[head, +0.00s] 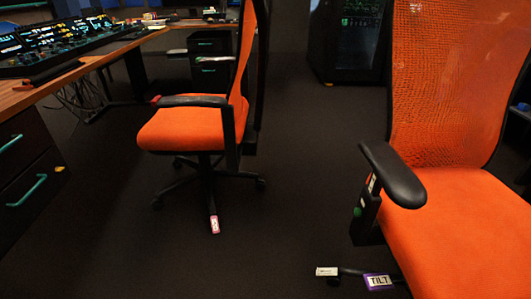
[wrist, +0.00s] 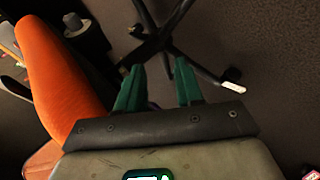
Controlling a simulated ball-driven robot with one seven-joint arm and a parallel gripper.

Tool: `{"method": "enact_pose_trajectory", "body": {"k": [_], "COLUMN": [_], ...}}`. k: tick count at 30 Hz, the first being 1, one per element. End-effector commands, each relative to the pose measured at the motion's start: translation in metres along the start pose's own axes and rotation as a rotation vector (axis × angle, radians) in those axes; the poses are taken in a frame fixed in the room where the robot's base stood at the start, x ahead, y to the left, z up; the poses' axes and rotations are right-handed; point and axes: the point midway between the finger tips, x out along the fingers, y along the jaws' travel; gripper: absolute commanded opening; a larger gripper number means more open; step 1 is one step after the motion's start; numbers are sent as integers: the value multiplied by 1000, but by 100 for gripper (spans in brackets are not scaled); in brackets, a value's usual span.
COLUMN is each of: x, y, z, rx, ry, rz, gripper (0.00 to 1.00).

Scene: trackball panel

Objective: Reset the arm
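My gripper (wrist: 160,86) shows in the wrist view with two green fingers apart and nothing between them. It is open and empty. Beyond the fingers are the dark legs of a chair base and dark floor. An orange chair seat (wrist: 48,75) lies to the left of the gripper in that view. My arm and gripper do not show in the head view.
An orange office chair (head: 185,130) stands at centre left, and another (head: 455,215) fills the right side. A wooden desk (head: 95,62) with a lit console (head: 60,43) and drawers (head: 28,165) is at left. A dark cabinet (head: 350,45) stands behind. Dark floor (head: 285,170) between the chairs is clear.

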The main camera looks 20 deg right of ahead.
Motion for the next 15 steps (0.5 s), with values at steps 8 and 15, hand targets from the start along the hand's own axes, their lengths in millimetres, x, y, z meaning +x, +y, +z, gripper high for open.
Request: {"method": "enact_pose_trajectory", "body": {"k": [8,15], "x": [-32,-77], "y": [-16,-27], "z": [43,55], "rx": [40,-15], "ry": [-142,-128], "rz": [-471,-769], "gripper": [36,36]}}
